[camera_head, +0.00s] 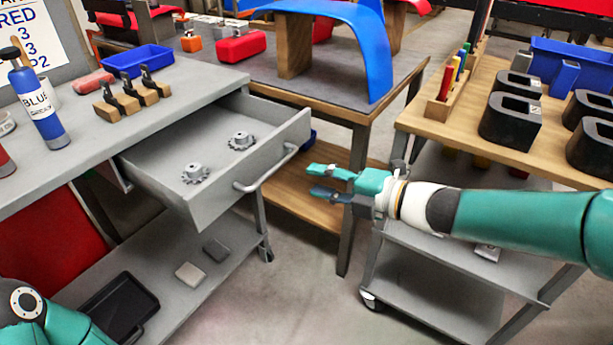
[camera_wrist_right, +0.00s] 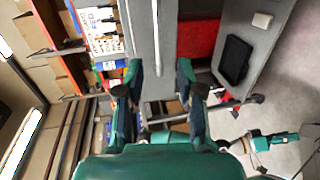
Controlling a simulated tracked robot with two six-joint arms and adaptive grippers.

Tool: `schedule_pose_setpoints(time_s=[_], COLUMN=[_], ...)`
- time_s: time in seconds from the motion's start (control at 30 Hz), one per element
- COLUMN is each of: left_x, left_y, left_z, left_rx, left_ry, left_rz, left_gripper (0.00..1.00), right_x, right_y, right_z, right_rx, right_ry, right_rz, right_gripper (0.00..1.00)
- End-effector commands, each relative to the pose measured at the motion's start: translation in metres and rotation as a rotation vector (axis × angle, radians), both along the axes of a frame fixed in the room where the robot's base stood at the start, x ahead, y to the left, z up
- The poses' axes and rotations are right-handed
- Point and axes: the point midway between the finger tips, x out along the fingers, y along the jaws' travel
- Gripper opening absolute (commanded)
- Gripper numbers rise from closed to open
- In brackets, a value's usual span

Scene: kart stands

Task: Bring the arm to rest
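My right arm comes in from the right in the head view. Its gripper (camera_head: 316,181) hangs empty in the air to the right of the open drawer's handle, its fingers apart. In the right wrist view the two fingers of the gripper (camera_wrist_right: 160,85) stand wide apart with nothing between them. Part of my left arm (camera_head: 50,322) shows at the lower left corner of the head view; its gripper is out of the picture. The grey drawer (camera_head: 215,205) is pulled out, with two metal gears (camera_head: 194,174) (camera_head: 241,141) lying in it.
Left of my right gripper is the drawer handle (camera_head: 266,168). A wooden table with a blue curved panel (camera_head: 340,30) stands behind. The right cart (camera_head: 415,120) holds black holders and lies behind my right forearm. A black tray (camera_head: 118,306) lies on the lower shelf.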

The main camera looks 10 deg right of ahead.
Motion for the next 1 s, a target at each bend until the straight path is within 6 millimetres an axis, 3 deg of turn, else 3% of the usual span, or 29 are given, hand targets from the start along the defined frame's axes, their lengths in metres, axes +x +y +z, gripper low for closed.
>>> schedule_pose_setpoints(time_s=[0.5,0.63,0.77,0.87,1.0], left_x=[0.0,0.0,0.0,0.0,0.0], left_y=[0.0,0.0,0.0,0.0,0.0], left_z=[-0.001,-0.001,-0.001,-0.001,-0.001], left_rx=[0.0,0.0,0.0,0.0,0.0], left_ry=[0.0,0.0,0.0,0.0,0.0], left_rz=[0.0,0.0,0.0,0.0,0.0], left_gripper=[0.4,0.4,0.4,0.4,0.4], right_x=[-0.002,0.001,0.002,-0.002,-0.024], right_y=[-0.002,0.002,0.017,0.032,0.045], right_z=[-0.001,-0.019,-0.073,-0.136,-0.239], right_rx=[0.0,0.006,0.032,0.118,0.307], right_ry=[0.003,0.043,0.165,0.352,0.745], right_rz=[-0.001,0.009,0.037,0.001,-0.194], right_gripper=[0.37,0.37,0.37,0.37,0.37])
